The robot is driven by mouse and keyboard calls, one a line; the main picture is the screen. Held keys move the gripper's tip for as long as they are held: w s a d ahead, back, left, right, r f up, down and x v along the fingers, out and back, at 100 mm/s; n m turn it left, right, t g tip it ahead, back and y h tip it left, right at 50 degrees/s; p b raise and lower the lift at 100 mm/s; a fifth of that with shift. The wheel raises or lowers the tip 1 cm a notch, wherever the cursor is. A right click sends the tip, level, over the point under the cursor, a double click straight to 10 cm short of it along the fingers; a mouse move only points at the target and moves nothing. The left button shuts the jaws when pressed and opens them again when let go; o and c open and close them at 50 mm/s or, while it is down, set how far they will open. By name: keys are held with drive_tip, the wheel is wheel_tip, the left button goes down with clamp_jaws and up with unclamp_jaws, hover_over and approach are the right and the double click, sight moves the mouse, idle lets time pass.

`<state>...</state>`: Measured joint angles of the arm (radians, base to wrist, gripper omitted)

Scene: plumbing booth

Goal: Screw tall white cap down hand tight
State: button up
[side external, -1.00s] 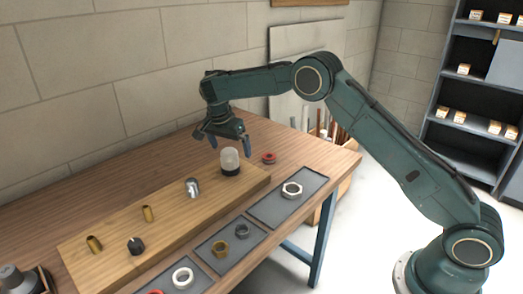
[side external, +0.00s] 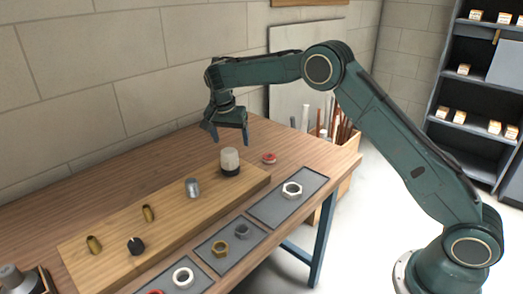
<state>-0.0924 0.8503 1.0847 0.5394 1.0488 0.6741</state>
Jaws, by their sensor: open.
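The tall white cap (side external: 230,158) stands upright at the right end of the wooden board (side external: 120,262), with a dark part below it. Whether it is fully seated on that part cannot be told. My gripper (side external: 228,140) is open and empty above the cap, its fingers pointing down and spread apart. It appears clear of the cap.
A silver fitting (side external: 193,187), brass fittings (side external: 148,213) and a black knob (side external: 135,246) stand on the board. A red ring (side external: 269,158) lies on the table to the right.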

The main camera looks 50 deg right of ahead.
sight(229, 150)
drive_tip(key=shift+d+r+n, duration=0.25)
drive_tip(key=shift+r+n, duration=0.25)
drive_tip(key=shift+n, duration=0.4)
drive_tip(key=s+r+n+t+y, duration=0.1)
drive_tip(key=s+r+n+y, duration=0.2)
drive_tip(key=n, duration=1)
wheel_tip(229, 150, up, 3)
drive_tip(key=shift+s+a+t+y, duration=0.35)
drive_tip(key=shift+t+y, duration=0.05)
drive_tip(key=shift+f, duration=0.1)
drive_tip(key=shift+x, duration=6.8)
drive_tip(key=shift+w, duration=0.15)
drive_tip(key=shift+c, duration=0.5)
